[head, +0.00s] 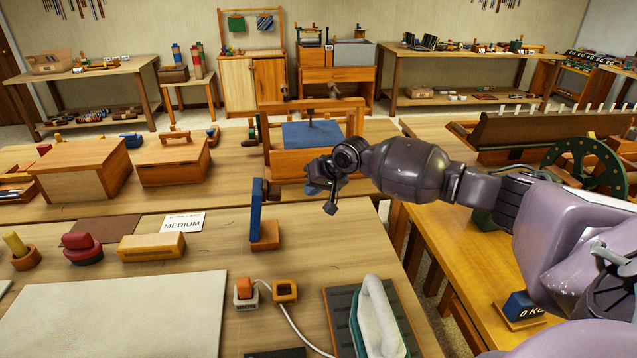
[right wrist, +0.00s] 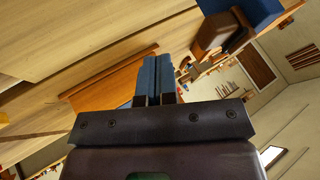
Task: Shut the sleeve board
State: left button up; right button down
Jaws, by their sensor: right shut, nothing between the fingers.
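The sleeve board (head: 256,212) is a narrow blue panel that stands upright on a small wooden base (head: 266,236) near the far edge of the near table. It is seen nearly edge-on in the head view. My right gripper (head: 314,188) is to the right of the panel, apart from it. In the right wrist view its two blue fingers (right wrist: 154,80) are together with nothing between them. A blue and wooden piece at the upper right of that view looks like the sleeve board (right wrist: 252,10). My left gripper is not in view.
An iron (head: 380,318) rests on a dark pad on the near table. A small socket (head: 245,293) with a white cord lies in front of the board. A MEDIUM card (head: 183,222) lies to its left. A wooden loom with blue cloth (head: 312,133) stands behind my gripper.

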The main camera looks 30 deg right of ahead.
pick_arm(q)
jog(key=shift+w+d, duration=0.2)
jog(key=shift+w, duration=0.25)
pick_arm(e)
jog(key=w+a+f, duration=0.2)
jog(key=w+a, duration=0.2)
jog(key=shift+a, duration=0.2)
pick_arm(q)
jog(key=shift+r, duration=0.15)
